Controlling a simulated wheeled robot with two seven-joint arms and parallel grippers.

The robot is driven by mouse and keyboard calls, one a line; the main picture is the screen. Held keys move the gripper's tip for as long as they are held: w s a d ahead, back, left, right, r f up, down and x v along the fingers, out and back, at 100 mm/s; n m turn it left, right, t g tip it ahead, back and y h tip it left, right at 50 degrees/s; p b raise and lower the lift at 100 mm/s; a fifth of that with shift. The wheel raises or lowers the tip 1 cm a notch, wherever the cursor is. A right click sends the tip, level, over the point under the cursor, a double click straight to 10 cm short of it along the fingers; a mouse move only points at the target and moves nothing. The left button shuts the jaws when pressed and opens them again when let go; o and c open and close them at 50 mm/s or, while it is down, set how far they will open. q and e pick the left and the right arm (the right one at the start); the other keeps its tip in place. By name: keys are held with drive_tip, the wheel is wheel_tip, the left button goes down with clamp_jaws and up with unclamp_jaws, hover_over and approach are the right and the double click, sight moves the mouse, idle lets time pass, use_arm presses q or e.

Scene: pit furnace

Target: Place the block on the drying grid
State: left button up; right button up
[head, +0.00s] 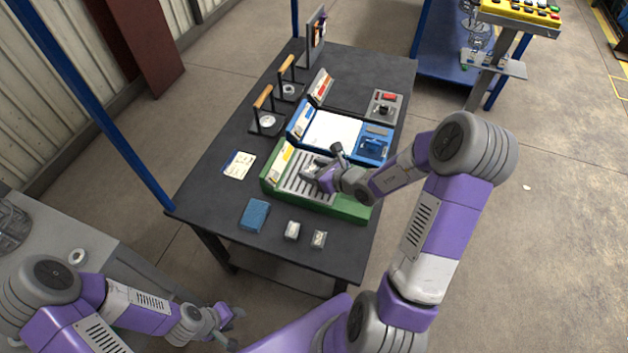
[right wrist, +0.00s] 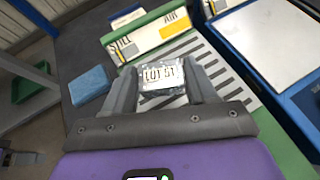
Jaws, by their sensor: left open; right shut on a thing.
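My right gripper (head: 312,172) is over the slatted drying grid (head: 296,189) in the green tray. In the right wrist view, the gripper (right wrist: 162,88) is shut on a small grey-white block (right wrist: 161,76) with a dark-lettered label. The grid's slats (right wrist: 205,66) show beyond and beside the block. I cannot tell whether the block touches them. In the head view my gripper largely covers the block. My left gripper (head: 228,326) is open and empty at the lower left, away from the black table.
Two similar small blocks, one (head: 292,230) and another (head: 318,239), lie on the table in front of the green tray. A blue sponge-like block (head: 255,214) is left of them. A blue tray (head: 372,148) with a white pad stands behind the grid.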

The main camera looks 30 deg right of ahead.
drive_tip(key=shift+f+b, duration=0.75)
drive_tip(key=shift+f, duration=1.5)
drive_tip(key=shift+r, duration=0.1)
drive_tip(key=shift+f, duration=0.2)
drive_tip(key=o, duration=1.3)
drive_tip(key=shift+o, duration=0.2)
drive_tip(key=shift+r, duration=0.2)
drive_tip(key=p+v, duration=0.3)
drive_tip(key=v, duration=0.9)
drive_tip(key=shift+p, duration=0.3)
drive_tip(key=shift+a+f, duration=0.1)
